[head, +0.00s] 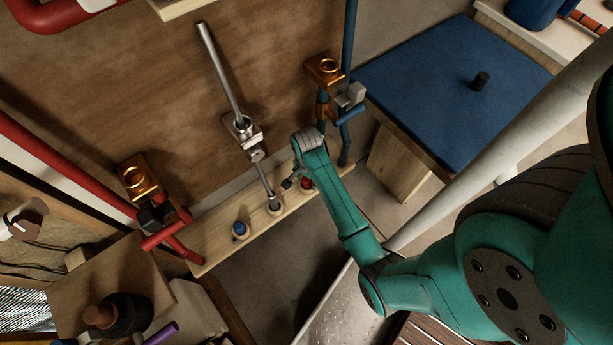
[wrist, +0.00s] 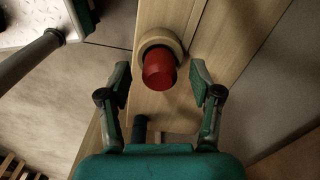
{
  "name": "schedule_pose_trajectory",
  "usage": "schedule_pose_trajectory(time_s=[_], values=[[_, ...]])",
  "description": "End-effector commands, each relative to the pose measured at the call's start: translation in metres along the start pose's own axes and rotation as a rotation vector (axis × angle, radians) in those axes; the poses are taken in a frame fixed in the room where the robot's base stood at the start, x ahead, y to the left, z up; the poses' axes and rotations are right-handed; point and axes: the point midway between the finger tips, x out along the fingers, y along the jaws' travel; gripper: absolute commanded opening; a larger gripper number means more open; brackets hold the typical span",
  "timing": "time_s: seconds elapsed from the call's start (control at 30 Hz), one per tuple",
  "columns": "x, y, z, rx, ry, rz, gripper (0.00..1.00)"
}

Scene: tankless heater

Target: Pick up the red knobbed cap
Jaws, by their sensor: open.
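The red knobbed cap (wrist: 159,70) stands in a round wooden ring (wrist: 150,40) on a pale wooden board, near the upper middle of the wrist view. In the head view the red cap (head: 306,183) shows small on the wooden ledge, close beside my gripper. My gripper (wrist: 162,82) is open, with one finger on each side of the cap and a gap to both. Its fingers do not appear to touch the cap. In the head view my gripper (head: 296,183) is partly hidden by my arm.
A blue cap (head: 240,229) and a grey metal pipe (head: 274,201) stand on the wooden ledge (head: 215,232) left of the red cap. Red pipe and a brass valve (head: 135,178) are at left. A blue pipe with brass fitting (head: 325,68) and a blue-topped table (head: 450,80) are at right.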

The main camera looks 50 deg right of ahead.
Motion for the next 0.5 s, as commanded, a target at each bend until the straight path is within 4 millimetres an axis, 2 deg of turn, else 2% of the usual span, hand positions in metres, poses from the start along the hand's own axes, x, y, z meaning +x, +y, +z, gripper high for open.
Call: schedule_pose_trajectory(time_s=[0.1, 0.33, 0.5], values=[[0.0074, 0.0000, -0.0001, 0.000, 0.000, 0.000, 0.64], [0.0081, -0.0002, -0.0001, 0.000, 0.001, -0.001, 0.64], [0.0080, -0.0002, -0.0001, 0.000, 0.000, -0.001, 0.22]])
